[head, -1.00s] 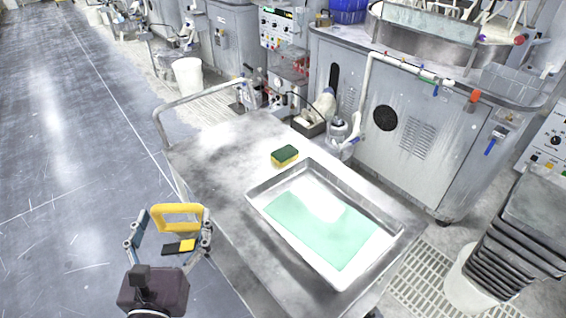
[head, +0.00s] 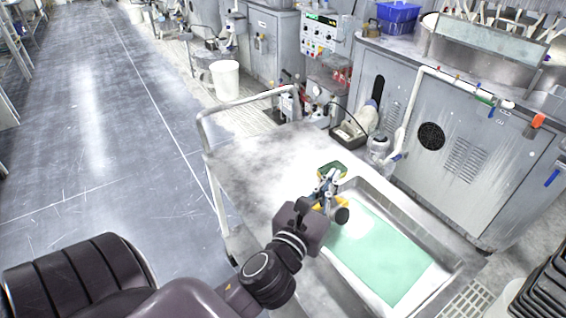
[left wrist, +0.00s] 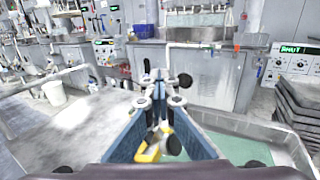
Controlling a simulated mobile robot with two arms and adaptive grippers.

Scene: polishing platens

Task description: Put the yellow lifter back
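My left gripper (head: 328,180) is over the cart, near the tray's upper left corner, with its fingertips close together. Parts of the yellow lifter (head: 345,204) show beside the gripper in the head view, mostly hidden by the fingers and the wrist. In the left wrist view a yellow and black piece (left wrist: 150,152) shows between the finger links of my gripper (left wrist: 158,82). Whether the fingers clamp the lifter is not clear. My right gripper is out of view.
The metal cart (head: 240,165) has bare room at its far left. A green and yellow sponge (head: 333,168) lies just beyond the gripper. The tray (head: 455,268) holds a green sheet (head: 375,250). Grey machines stand behind, and a white bucket (head: 225,78) is at the back.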

